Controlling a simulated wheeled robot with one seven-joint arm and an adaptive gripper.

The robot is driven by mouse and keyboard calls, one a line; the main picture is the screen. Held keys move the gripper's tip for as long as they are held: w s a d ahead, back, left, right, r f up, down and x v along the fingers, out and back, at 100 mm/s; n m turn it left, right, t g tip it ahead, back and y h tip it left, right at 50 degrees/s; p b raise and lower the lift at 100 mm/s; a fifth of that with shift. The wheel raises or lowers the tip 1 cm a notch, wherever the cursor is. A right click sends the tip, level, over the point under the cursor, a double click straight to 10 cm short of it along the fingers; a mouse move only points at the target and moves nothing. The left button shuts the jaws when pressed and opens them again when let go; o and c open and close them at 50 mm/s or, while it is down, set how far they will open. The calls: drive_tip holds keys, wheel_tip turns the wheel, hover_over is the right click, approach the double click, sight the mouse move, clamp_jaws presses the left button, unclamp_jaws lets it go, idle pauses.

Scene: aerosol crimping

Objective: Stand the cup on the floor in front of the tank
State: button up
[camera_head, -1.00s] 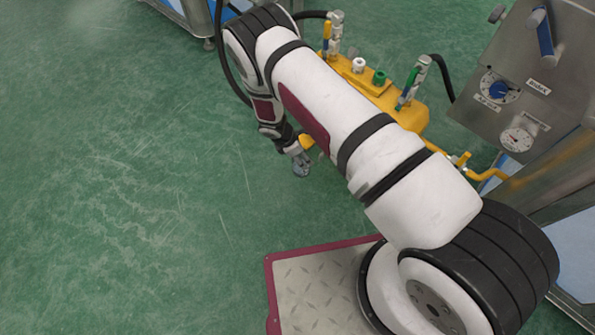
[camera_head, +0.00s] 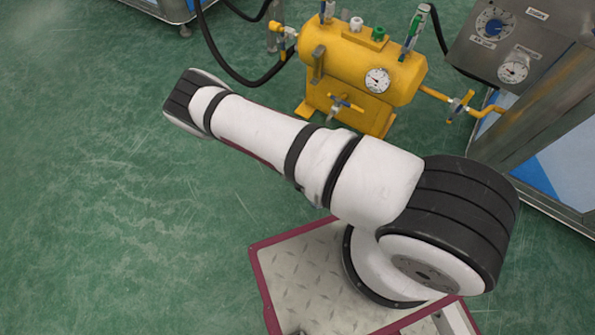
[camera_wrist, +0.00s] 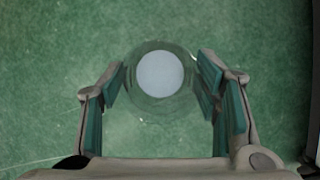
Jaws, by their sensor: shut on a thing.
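The cup (camera_wrist: 160,74) shows in the wrist view as a clear round rim around a pale white disc, with green floor behind it. My gripper (camera_wrist: 163,84) is shut on it, with one finger at each side. I cannot tell how high the cup is above the floor. The tank (camera_head: 345,55) is a yellow cylinder on feet in the upper middle of the head view, with a gauge and valves. My arm crosses in front of it, lower in the picture. The gripper and the cup are hidden in the head view.
Green floor (camera_head: 90,190) lies clear on the left. A black hose (camera_head: 222,66) runs to the tank's left side. A grey panel with gauges (camera_head: 505,45) stands on the right, joined to the tank by a yellow pipe (camera_head: 436,94).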

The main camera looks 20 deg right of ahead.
drive_tip(key=w+a+f+b, duration=0.1)
drive_tip(key=w+f+b, duration=0.1)
drive_tip(key=w, duration=0.4)
drive_tip(key=w+a+f+b, duration=0.2)
drive_tip(key=w+b, duration=0.2)
drive_tip(key=w, duration=0.3)
drive_tip(key=shift+f+b, duration=0.4)
drive_tip(key=shift+f, duration=0.1)
drive_tip(key=o, duration=1.7)
drive_tip(key=p+v, duration=0.4)
drive_tip(key=v, duration=0.8)
drive_tip(key=shift+w+d+r+p, duration=0.1)
drive_tip(key=shift+r+p, duration=0.15)
drive_tip(key=shift+p, duration=0.15)
